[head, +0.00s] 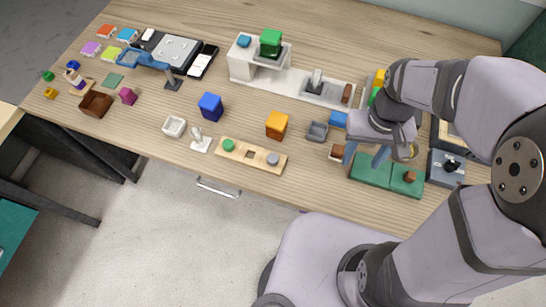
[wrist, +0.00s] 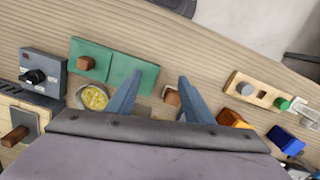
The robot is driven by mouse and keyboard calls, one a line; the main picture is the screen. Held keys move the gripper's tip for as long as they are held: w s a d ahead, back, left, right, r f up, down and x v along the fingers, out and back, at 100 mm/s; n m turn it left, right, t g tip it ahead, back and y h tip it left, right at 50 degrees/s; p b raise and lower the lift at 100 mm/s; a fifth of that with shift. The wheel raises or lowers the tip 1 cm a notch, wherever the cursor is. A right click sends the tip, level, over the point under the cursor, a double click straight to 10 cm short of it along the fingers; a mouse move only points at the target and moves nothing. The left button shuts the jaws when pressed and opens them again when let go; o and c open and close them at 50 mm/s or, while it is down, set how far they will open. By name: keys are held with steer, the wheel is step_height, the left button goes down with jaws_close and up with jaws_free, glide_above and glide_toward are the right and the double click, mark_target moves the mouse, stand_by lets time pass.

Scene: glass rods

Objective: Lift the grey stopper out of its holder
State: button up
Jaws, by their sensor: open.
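The grey stopper (head: 272,159) is a short round peg standing upright at the right end of a light wooden holder (head: 240,153). A green stopper (head: 229,145) stands at the other end, with a square dark spot between them. In the wrist view the grey stopper (wrist: 245,89) is at the left end of the holder (wrist: 262,95), right of my fingers. My gripper (head: 366,156) is open and empty, right of the holder and above the table. In the wrist view its two blue fingers (wrist: 160,79) are apart, with nothing between their tips.
Close to my fingers are a green board (head: 371,171) and a small brown block (head: 337,152). An orange cube (head: 277,124) stands behind the holder. A white stand (head: 200,143) is left of it. The table's front edge is close in front of the holder.

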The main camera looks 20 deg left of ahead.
steer(key=w+a+n+g, duration=0.15)
steer(key=a+n, duration=0.25)
steer(key=a, duration=0.9)
steer(key=n+h, duration=0.2)
steer(key=n, duration=0.1)
glide_toward(272, 158)
steer(key=f, duration=0.1)
steer(key=shift+s+d+f+p, duration=0.2)
steer(key=shift+d+f+p, duration=0.1)
steer(key=shift+f+p, duration=0.35)
steer(key=shift+s+d+f+p, duration=0.25)
steer(key=shift+d+f+p, duration=0.15)
steer(key=shift+f, duration=0.3)
steer(key=shift+a+p+x, duration=0.1)
steer(key=shift+p+x, duration=0.4)
steer(key=shift+x, duration=0.65)
steer(key=shift+a+p+x, duration=0.15)
steer(key=shift+p+x, duration=0.3)
steer(key=shift+x, duration=0.7)
steer(key=shift+w, duration=0.1)
steer(key=c, duration=1.1)
